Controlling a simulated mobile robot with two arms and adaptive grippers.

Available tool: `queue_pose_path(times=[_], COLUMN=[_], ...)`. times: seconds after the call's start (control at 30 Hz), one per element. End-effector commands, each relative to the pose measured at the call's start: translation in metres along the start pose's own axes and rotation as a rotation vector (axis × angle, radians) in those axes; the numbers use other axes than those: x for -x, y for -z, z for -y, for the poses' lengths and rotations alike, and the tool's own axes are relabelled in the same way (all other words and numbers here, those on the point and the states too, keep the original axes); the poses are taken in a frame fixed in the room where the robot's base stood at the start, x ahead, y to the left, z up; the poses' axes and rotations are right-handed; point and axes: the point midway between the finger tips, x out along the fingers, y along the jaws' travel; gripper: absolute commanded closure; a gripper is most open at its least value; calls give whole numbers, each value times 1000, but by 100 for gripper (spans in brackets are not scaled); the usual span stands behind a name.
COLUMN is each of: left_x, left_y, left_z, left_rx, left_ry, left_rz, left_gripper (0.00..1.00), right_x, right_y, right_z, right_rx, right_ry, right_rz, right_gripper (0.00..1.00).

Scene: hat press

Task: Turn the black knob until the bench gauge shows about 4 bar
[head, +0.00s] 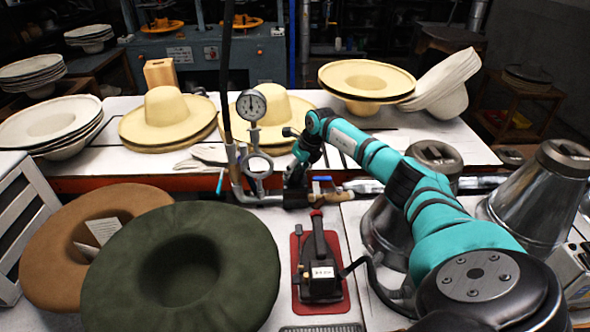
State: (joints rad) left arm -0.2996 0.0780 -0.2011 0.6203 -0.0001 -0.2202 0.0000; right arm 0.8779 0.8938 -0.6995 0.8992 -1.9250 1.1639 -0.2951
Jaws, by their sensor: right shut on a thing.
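The bench gauge (251,105) is a round white dial on a grey stand behind the front table. Its dark needle seems to point about straight up, but the figures are too small to read. My right arm reaches in from the lower right. Its black gripper (294,180) points down beside the pipe fittings, just right of and below the gauge. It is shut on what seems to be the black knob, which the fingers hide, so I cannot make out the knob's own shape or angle. My left gripper is not in view.
A pipe with a blue-handled valve (322,181) runs close by the right gripper. A dark upright hose (227,70) stands left of the gauge. A green hat (185,265), a brown hat (70,245), a red-based device (320,270) and metal cones (540,190) crowd the front.

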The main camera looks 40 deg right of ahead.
Motion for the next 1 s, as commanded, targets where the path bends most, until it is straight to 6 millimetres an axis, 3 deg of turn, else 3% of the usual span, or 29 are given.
queue_pose_path(times=[0.37,1.0], left_x=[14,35], left_y=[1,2], left_z=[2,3], left_rx=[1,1], left_ry=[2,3], left_rz=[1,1], left_gripper=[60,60], right_x=[2,0], right_y=[0,0], right_z=[-1,-1], right_rx=[-136,-596], right_ry=[55,245], right_rz=[4,23], right_gripper=[83,83])
